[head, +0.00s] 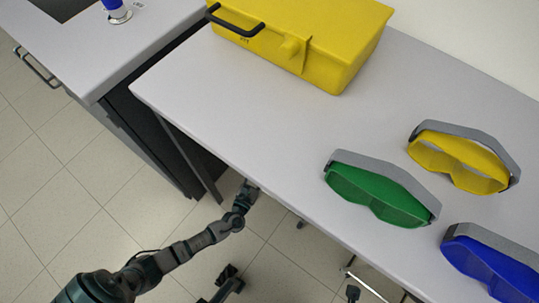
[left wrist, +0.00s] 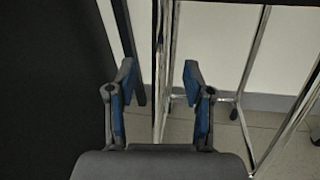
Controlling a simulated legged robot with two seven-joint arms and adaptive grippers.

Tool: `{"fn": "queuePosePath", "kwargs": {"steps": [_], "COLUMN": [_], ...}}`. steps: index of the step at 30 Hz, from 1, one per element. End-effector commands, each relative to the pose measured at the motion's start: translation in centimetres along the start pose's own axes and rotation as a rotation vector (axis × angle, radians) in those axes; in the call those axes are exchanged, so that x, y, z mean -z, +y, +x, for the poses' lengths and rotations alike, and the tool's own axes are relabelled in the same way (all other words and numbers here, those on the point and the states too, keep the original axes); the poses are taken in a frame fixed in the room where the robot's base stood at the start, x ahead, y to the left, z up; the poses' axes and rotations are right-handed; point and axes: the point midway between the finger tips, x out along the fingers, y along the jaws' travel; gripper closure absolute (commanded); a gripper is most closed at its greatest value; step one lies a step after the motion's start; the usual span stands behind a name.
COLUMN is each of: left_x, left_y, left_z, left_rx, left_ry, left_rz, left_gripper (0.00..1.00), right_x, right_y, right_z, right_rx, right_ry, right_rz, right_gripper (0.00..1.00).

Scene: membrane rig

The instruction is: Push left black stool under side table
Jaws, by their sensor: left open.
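The side table (head: 250,125) has a pale top and fills the middle and right of the head view. My left gripper (head: 250,187) reaches its front edge near the left table leg. In the left wrist view my left gripper (left wrist: 158,82) is open, with nothing between its fingers. Chrome legs (left wrist: 248,65) with dark casters stand beyond the fingers; they may be the stool's. No black seat shows clearly in either view. In the head view, more chrome legs (head: 365,282) show below the table's front edge. A dark jointed part at the bottom may be my right gripper (head: 228,280).
A yellow case (head: 310,45), green goggles (head: 375,195), yellow goggles (head: 455,165) and blue goggles (head: 495,262) rest on the side table. A counter (head: 120,50) with a dark side stands left. Tiled floor (head: 60,185) is clear at left. A dark panel (left wrist: 45,70) fills the wrist view's left.

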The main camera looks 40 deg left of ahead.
Motion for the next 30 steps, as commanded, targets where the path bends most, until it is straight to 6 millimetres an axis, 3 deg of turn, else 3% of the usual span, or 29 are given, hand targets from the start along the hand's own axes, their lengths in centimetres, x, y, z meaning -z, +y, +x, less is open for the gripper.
{"fn": "queuePosePath", "kwargs": {"steps": [6,12,24,26,30], "left_x": [0.4,0.2,-0.1,-0.1,-0.1], "left_y": [0.0,0.0,0.0,0.0,0.0], "left_z": [3.9,6.1,6.7,6.7,6.7], "left_rx": [-0.001,-0.001,0.000,0.000,0.000], "left_ry": [0.003,0.001,-0.001,-0.001,0.000], "left_rz": [-0.002,0.000,-0.001,-0.001,-0.001], "left_gripper": [0.48,0.48,0.48,0.61,0.96], "right_x": [-0.7,-0.4,-0.3,-0.3,-0.4], "right_y": [0.0,-0.1,-0.1,-0.1,-0.2], "right_z": [0.2,0.8,1.3,1.2,1.1], "right_rx": [0.009,0.017,0.015,0.015,0.017], "right_ry": [0.028,0.059,0.075,0.074,0.071], "right_rz": [-0.003,-0.005,-0.003,-0.002,-0.002], "right_gripper": [0.60,0.60,0.60,0.60,0.60]}}
